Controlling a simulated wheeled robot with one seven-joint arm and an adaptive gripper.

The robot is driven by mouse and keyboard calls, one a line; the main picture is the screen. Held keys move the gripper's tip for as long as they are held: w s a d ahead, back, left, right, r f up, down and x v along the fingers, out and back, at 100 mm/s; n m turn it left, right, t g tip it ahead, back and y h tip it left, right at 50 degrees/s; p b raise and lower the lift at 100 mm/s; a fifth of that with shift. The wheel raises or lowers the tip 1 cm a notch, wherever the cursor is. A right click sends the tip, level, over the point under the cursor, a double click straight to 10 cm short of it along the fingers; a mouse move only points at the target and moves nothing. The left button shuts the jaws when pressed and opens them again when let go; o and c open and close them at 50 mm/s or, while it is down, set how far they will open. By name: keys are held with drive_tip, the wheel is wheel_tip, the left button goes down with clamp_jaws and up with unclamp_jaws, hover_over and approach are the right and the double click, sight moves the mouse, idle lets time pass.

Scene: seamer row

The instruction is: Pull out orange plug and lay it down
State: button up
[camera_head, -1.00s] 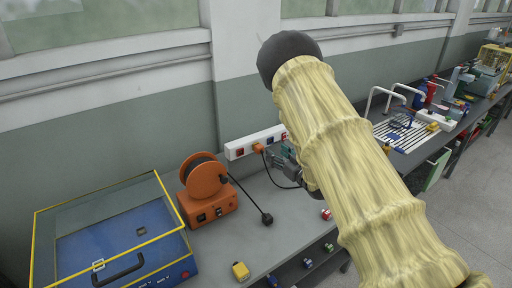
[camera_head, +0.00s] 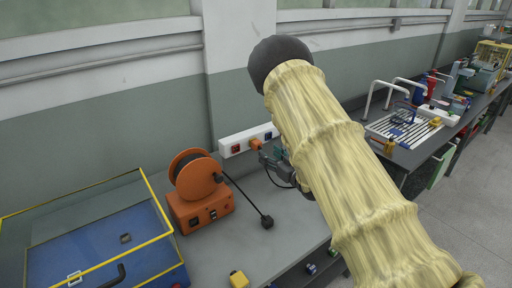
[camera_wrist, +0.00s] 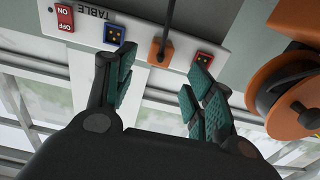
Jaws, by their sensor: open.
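The orange plug (camera_head: 256,144) sits in the white socket strip (camera_head: 232,146) on the wall above the bench. In the wrist view the orange plug (camera_wrist: 160,52) shows between two blue-and-red-framed sockets, with a dark cable running up from it. My gripper (camera_head: 269,158) is just right of the plug in the head view, partly hidden by my arm. In the wrist view my gripper (camera_wrist: 158,76) is open, its teal-padded fingers spread to either side of the plug. The plug appears between and beyond the fingertips; I cannot tell whether they touch it.
An orange cable reel (camera_head: 198,190) stands on the bench left of the strip, its lead ending in a black plug (camera_head: 267,221). A yellow-edged clear-lidded blue case (camera_head: 100,262) is at the left. A yellow block (camera_head: 238,279) lies near the front. Bare bench (camera_head: 295,228) lies below the strip.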

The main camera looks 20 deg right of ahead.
sight(259, 147)
drive_tip(key=shift+b+x, duration=0.9)
drive_tip(key=shift+x, duration=3.65)
drive_tip(key=shift+f, duration=0.2)
clamp_jaws()
drive_tip(key=shift+s+d, duration=0.1)
drive_tip(key=shift+s, duration=0.05)
drive_tip(key=shift+s+d, duration=0.25)
drive_tip(key=shift+s, duration=0.4)
drive_tip(key=shift+s, duration=0.1)
drive_tip(key=shift+v, duration=1.95)
